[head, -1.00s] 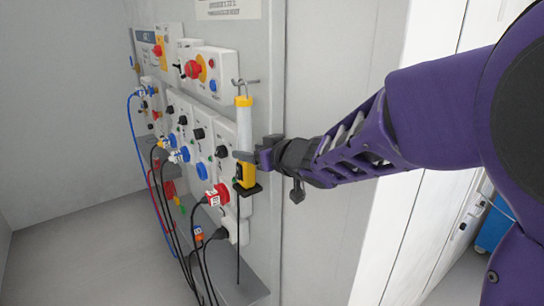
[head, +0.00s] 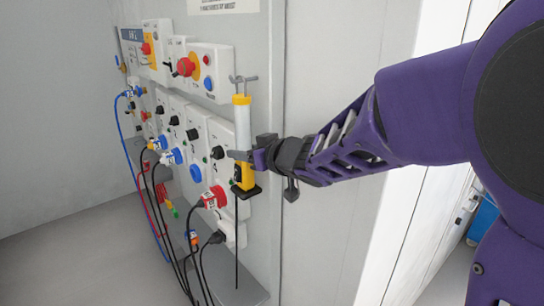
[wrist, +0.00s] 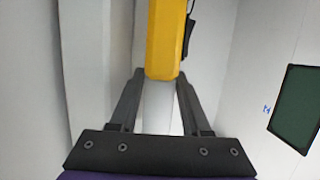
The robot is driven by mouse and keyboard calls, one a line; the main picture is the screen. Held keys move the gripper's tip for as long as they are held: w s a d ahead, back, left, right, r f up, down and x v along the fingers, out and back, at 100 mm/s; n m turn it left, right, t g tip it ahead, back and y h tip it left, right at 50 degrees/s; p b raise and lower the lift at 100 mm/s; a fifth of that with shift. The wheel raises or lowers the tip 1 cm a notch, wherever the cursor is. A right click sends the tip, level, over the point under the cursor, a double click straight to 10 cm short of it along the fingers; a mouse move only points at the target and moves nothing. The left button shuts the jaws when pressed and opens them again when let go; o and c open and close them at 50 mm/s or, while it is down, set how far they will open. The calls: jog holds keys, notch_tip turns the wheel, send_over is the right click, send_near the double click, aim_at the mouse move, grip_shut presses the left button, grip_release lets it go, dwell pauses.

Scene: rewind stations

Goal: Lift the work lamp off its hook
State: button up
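The work lamp (head: 242,125) is a slim upright stick with a white tube, a yellow top cap and a yellow lower body on a black foot. It stands upright just below a grey metal hook (head: 244,80) on the panel's right edge. Whether its top is still on the hook is too small to tell. My gripper (head: 240,155) reaches in from the right and is shut on the lamp low on the tube, just above the yellow body. In the wrist view the lamp's yellow part (wrist: 163,40) and white tube lie between both fingers, with no clear gap.
Left of the lamp, the wall panel carries red emergency buttons (head: 185,67), knobs and plugged cables, including a red plug (head: 214,196) close by. A grey ledge (head: 245,292) juts out below. A dark green panel (wrist: 297,108) shows in the wrist view. Floor at left is clear.

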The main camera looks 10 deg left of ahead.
grip_shut()
jog(key=shift+r, duration=0.3)
